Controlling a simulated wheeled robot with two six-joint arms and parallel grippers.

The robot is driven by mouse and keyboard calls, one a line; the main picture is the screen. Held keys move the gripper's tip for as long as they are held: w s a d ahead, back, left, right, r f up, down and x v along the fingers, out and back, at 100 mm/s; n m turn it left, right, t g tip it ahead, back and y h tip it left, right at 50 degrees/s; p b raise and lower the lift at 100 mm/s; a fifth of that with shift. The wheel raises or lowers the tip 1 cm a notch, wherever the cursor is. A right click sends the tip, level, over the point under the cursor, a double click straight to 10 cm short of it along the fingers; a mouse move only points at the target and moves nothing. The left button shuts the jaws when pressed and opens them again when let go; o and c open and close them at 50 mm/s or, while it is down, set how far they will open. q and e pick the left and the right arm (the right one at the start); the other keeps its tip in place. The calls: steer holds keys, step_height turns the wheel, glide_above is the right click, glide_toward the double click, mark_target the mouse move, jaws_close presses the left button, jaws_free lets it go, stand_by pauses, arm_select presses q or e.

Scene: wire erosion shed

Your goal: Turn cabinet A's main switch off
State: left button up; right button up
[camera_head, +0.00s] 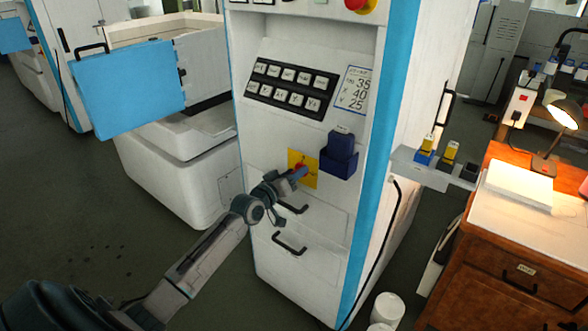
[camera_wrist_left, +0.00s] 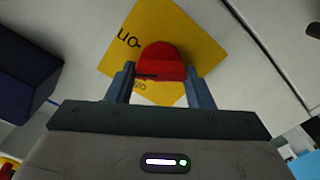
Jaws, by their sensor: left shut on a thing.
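The cabinet (camera_head: 308,222) is white with a blue edge strip and stands in the middle of the head view. A yellow square plate (camera_head: 313,181) with a red switch handle sits on its front, below the key panel. The yellow plate also shows in the left wrist view (camera_wrist_left: 181,32), tilted in the picture. My left gripper (camera_head: 298,172) is at this plate. In the left wrist view its two fingers are on either side of the red handle (camera_wrist_left: 161,62), shut on it. Part of the plate's lettering is hidden behind the handle. My right gripper is in neither view.
A dark blue holder (camera_head: 339,155) is fixed just right of the yellow plate. Drawer handles (camera_head: 290,246) stick out below it. A red and yellow button (camera_head: 358,4) is at the top. A wooden desk (camera_head: 480,255) stands at the right.

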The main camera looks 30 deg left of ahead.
arm_select(q)
steer(key=n+p, duration=0.1)
steer(key=n, duration=0.4)
steer(key=n+p, duration=0.2)
steer(key=n, duration=0.4)
steer(key=shift+a+f+p, duration=0.15)
steer(key=shift+f+p, duration=0.05)
steer(key=shift+p, duration=0.1)
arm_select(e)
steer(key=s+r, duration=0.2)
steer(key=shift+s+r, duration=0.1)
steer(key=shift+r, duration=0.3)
arm_select(q)
steer(key=shift+n, duration=0.3)
steer(key=o, duration=1)
steer(key=s+p, duration=0.3)
steer(key=s, duration=0.7)
steer(key=shift+s+a, duration=0.4)
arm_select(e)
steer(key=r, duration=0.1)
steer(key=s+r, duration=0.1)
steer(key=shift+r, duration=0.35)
